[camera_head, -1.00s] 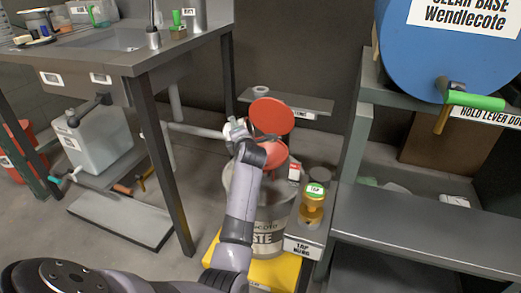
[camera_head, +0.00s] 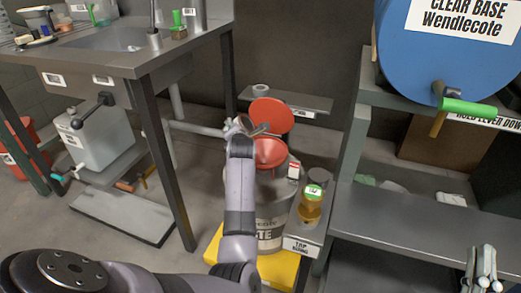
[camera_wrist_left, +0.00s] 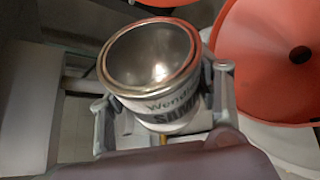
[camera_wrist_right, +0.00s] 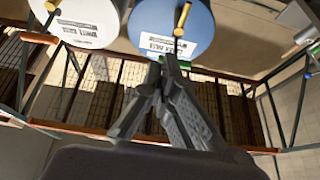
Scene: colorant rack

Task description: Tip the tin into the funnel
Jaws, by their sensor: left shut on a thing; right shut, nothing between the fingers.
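My left gripper (camera_head: 246,127) is shut on the tin, just left of the red funnel (camera_head: 270,153) in the head view. In the left wrist view, the tin (camera_wrist_left: 165,103) sits between the fingers of the gripper (camera_wrist_left: 165,100), its open mouth and bare metal inside showing. The funnel (camera_wrist_left: 262,75), with its dark hole, is close to the tin's right; the tin's mouth is beside it, not over it. The funnel sits on a grey waste drum (camera_head: 272,222), a red round lid (camera_head: 272,115) raised behind it. My right gripper (camera_head: 483,265) is shut and empty.
An amber jar with a green label (camera_head: 312,203) stands on a narrow ledge right of the drum. The drum stands on a yellow base (camera_head: 283,270). A blue barrel (camera_head: 440,55) with a green-handled tap is at upper right. A sink bench (camera_head: 120,60) stands left.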

